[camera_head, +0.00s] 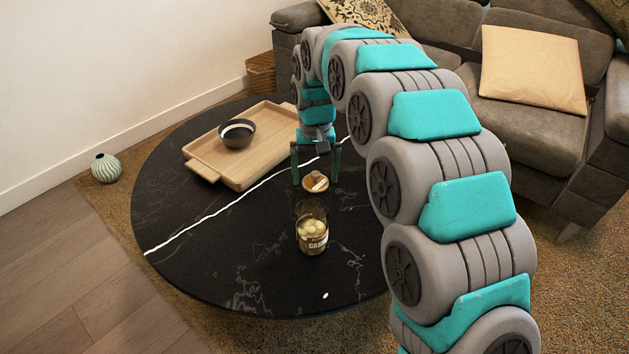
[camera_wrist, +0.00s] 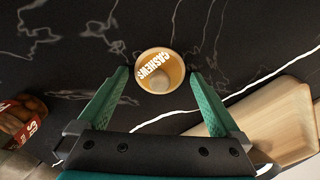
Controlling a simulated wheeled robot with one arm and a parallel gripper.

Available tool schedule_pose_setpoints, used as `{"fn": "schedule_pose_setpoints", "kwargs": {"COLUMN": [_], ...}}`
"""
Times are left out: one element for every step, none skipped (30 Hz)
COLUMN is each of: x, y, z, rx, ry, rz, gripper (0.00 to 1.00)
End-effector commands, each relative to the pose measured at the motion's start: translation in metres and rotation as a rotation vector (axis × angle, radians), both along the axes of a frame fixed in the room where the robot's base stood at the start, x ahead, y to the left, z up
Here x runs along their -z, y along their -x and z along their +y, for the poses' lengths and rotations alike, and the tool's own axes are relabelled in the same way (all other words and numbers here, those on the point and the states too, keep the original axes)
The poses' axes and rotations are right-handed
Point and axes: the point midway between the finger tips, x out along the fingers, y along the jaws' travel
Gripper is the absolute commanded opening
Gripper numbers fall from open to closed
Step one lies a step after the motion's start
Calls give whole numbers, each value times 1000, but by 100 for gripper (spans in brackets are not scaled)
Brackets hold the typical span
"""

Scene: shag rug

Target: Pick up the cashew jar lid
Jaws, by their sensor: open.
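The cashew jar lid (camera_head: 316,185) is a small round tan lid lying on the black table, just behind the jar. In the wrist view the lid (camera_wrist: 174,83) shows white "CASHEWS" lettering and sits near the top middle. My gripper (camera_head: 315,179) points down over the lid, its two green fingers apart on the lid's left and right. In the wrist view my gripper (camera_wrist: 159,74) is open and empty, with the lid between and slightly beyond the fingertips. I cannot tell the exact height of the fingertips above the table.
A wooden tray (camera_head: 209,172) with a dark bowl (camera_head: 238,138) lies behind left. The black table (camera_head: 200,265) is clear at front left.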

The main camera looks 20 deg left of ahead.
Motion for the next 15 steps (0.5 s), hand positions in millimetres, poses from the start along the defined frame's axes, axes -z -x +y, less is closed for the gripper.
{"fn": "schedule_pose_setpoints", "kwargs": {"x": [0, 0, 0, 0, 0, 0, 0, 0, 0, 0, 0, 0, 0, 0, -1], "y": [0, 0, 0, 0, 0, 0, 0, 0, 0, 0, 0, 0, 0, 0, 0], "z": [0, 0, 0, 0, 0, 0, 0, 0, 0, 0, 0, 0, 0, 0, 0], "rx": [0, 0, 0, 0, 0, 0, 0, 0, 0, 0, 0, 0, 0, 0, 0], "ry": [0, 0, 0, 0, 0, 0, 0, 0, 0, 0, 0, 0, 0, 0, 0], "rz": [-1, -1, -1, -1, -1, -1, -1, -1, -1, -1, -1, -1, -1, -1, -1], "gripper": [100, 100, 100, 100, 100, 97, 93, 90, 85, 82, 79, 74, 71, 67, 63]}}
